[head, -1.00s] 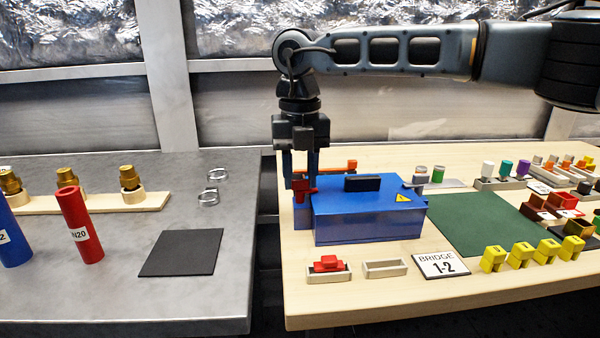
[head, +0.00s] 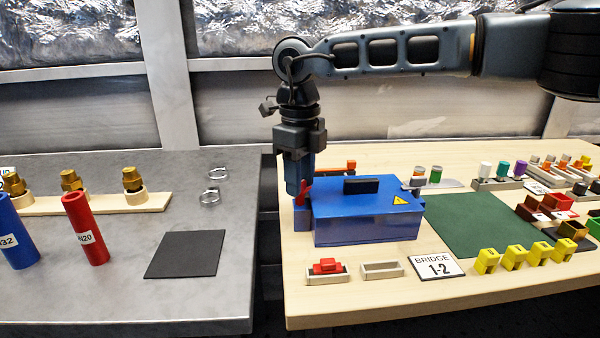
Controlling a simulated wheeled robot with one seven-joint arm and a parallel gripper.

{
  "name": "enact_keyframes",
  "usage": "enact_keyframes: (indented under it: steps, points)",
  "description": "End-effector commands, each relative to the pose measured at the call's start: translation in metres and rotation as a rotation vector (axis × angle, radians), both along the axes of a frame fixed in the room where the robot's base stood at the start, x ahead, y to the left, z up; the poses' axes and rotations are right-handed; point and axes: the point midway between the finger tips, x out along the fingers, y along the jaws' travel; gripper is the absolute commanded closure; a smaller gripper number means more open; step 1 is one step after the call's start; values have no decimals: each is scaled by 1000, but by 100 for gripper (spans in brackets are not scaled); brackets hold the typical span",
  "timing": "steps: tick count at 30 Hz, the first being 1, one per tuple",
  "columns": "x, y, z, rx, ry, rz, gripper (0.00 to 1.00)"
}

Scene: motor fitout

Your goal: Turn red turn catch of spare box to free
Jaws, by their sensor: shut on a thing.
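The blue spare box (head: 368,218) stands on the wooden table with a black handle on its lid and a yellow warning sign. Its red turn catch (head: 303,192) sits on a small blue post (head: 301,217) at the box's left side. My gripper (head: 301,190) points down over that post and is shut on the red catch. The fingers hide part of the catch, and its bar no longer shows lying across. An orange-red piece (head: 351,164) shows behind the box.
A red part in a holder (head: 327,269), an empty holder (head: 382,269) and a BRIDGE 1-2 sign (head: 437,266) lie in front of the box. A green mat (head: 480,225) is at right. A gap separates the grey table (head: 215,300) at left.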

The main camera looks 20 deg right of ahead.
Motion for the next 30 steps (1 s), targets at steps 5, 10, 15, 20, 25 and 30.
enact_keyframes:
  steps: [5,10,15,20,25,30]
  points:
    - [1,0,2,2,-4,165,94]
    - [1,0,2,1,-4,321,94]
    - [1,1,2,1,-4,460,94]
    - [1,1,2,1,-4,562,94]
    - [1,1,1,1,-4,637,94]
    - [1,1,1,2,-5,678,94]
